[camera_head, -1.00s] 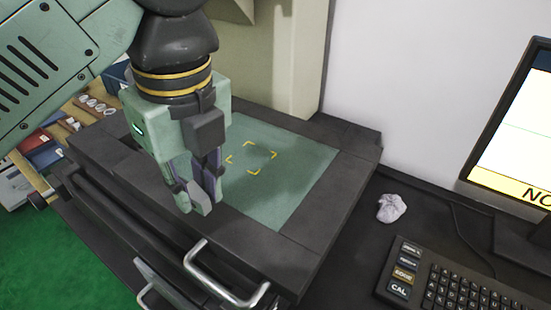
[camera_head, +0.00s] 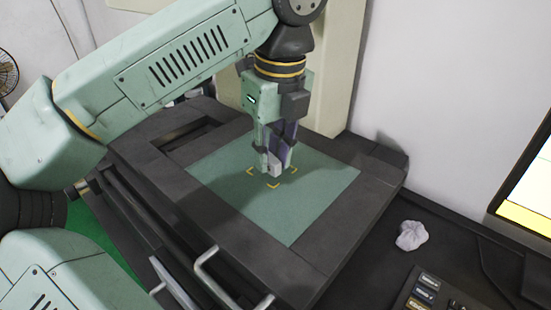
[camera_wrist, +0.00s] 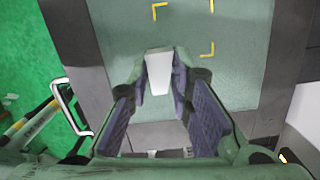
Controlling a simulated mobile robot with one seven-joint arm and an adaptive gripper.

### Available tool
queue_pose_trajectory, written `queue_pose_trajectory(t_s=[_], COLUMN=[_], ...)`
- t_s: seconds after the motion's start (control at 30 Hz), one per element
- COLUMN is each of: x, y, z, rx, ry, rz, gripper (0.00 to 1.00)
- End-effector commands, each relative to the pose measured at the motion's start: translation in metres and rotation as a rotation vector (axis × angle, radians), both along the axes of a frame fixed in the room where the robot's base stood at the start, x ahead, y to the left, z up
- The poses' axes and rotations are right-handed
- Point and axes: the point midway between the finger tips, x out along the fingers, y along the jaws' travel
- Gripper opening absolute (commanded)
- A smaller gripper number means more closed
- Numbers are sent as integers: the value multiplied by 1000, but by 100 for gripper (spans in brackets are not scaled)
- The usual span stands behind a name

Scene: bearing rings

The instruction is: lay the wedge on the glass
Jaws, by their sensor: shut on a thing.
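The wedge (camera_head: 275,171) is a small pale grey-white block. My gripper (camera_head: 276,163) is shut on it and points down over the yellow corner marks on the glass. In the wrist view the wedge (camera_wrist: 158,76) sits between the fingertips (camera_wrist: 160,66), and its far end sticks out past them. The glass (camera_head: 300,212) is a flat green pane in a dark frame; it also fills much of the wrist view (camera_wrist: 240,62). I cannot tell whether the wedge touches the glass or hangs just above it.
The dark frame (camera_head: 335,255) surrounds the glass, with a metal handle (camera_head: 205,262) at its front. A crumpled white cloth (camera_head: 411,236) lies to the right, near a keyboard (camera_head: 425,292) and a monitor (camera_head: 525,200). A beige column (camera_head: 345,65) rises behind. The glass is otherwise bare.

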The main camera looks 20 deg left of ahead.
Motion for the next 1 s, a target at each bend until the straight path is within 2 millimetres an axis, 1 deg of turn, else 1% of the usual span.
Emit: queue_pose_trajectory(t_s=[0.03, 0.17, 0.23, 0.3, 0.43, 0.7, 0.83, 0.87, 1.0], x=[5, 12, 19, 18, 17, 17, 17, 17, 17], y=[0, 0, -1, -1, -1, 0, 0, 0, 0], z=[1, 0, -1, -19, -38, -37, -42, -41, -40], rx=[-1, -1, -1, -1, -2, 0, 1, 0, 0], ry=[0, 0, 1, 1, 0, -1, -1, 0, 0], rz=[0, 0, -1, -1, 0, 1, 1, 1, 0], gripper=[0, 0, 0, 0, 0, 0, 0, 20, 29])
